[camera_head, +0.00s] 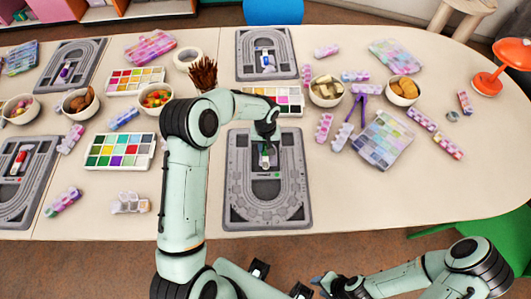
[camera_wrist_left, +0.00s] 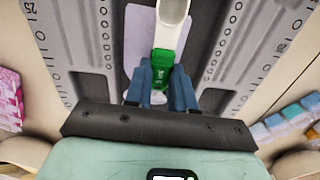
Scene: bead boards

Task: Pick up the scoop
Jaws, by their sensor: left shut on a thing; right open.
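The scoop, with a green handle and a pale bowl, is over the grey bead board (camera_head: 290,190) nearest the front middle of the table. In the left wrist view the scoop's green handle (camera_wrist_left: 164,63) is between the blue fingers of my left gripper (camera_wrist_left: 162,88), which is shut on it. The bowl points away from the gripper over a pale patch of the board. I cannot tell whether the scoop touches the board. In the head view my left gripper (camera_head: 266,144) partly hides the scoop. My right gripper (camera_head: 323,283) is open, low in front of the table edge.
Around the board stand a colour palette box (camera_head: 119,150), a bead organiser case (camera_head: 382,140), a bowl of pale pieces (camera_head: 326,91) and a cup of brown sticks (camera_head: 203,76). An orange lamp (camera_head: 488,84) is at the far right. The table's front right is clear.

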